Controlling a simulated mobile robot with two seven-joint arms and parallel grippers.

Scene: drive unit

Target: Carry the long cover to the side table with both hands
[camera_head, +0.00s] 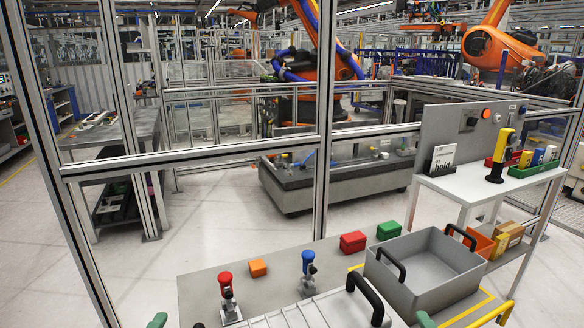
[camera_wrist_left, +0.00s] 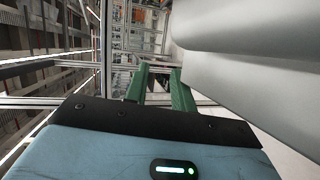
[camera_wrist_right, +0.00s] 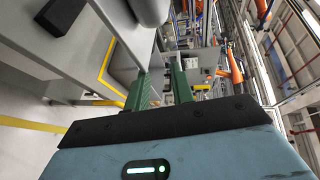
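The long cover (camera_head: 292,318), light grey and ribbed, lies at the near edge of the grey workbench, partly cut off by the bottom of the head view. A black handle (camera_head: 368,296) stands at its right end. My left gripper (camera_head: 157,320) shows as a green fingertip left of the cover; in the left wrist view its green fingers (camera_wrist_left: 160,90) are apart with nothing between them. My right gripper (camera_head: 425,320) shows right of the handle; in the right wrist view its fingers (camera_wrist_right: 160,90) are apart and empty. I cannot tell for certain which table is the side table.
A red-topped clamp (camera_head: 227,290) and blue-topped clamp (camera_head: 308,268) stand behind the cover. An orange block (camera_head: 258,267), red box (camera_head: 353,241) and green box (camera_head: 389,230) are further back. A grey tote (camera_head: 425,268) sits at the right. A white table (camera_head: 480,182) stands beyond, beside fence posts.

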